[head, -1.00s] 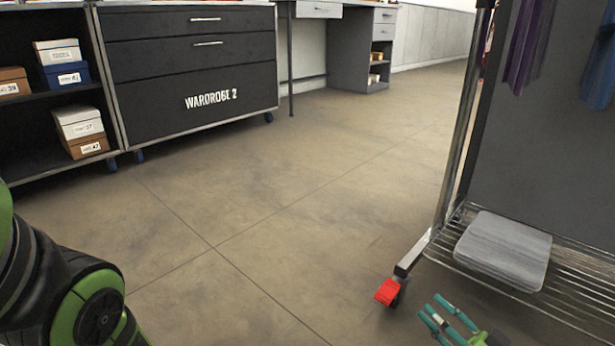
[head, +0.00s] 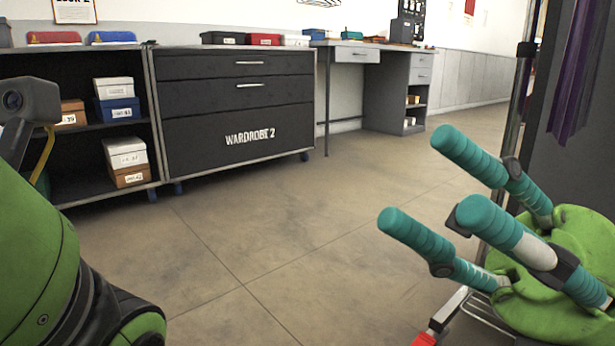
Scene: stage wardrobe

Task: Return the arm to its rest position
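My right gripper (head: 432,188) is large in the head view at the right. Its teal fingers are spread apart and nothing is between them. It is raised in front of the clothes rack and hides much of the rack's lower part. My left arm (head: 50,260) fills the lower left corner as green and black links. The fingers of my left gripper are not visible.
The rack's upright (head: 520,90), with purple cloth (head: 577,70) hanging, stands close at the right. Its red foot piece (head: 424,340) shows at the bottom. A drawer cabinet (head: 235,105), shelves with shoe boxes (head: 118,108) and a desk (head: 385,85) stand behind. The middle floor is clear.

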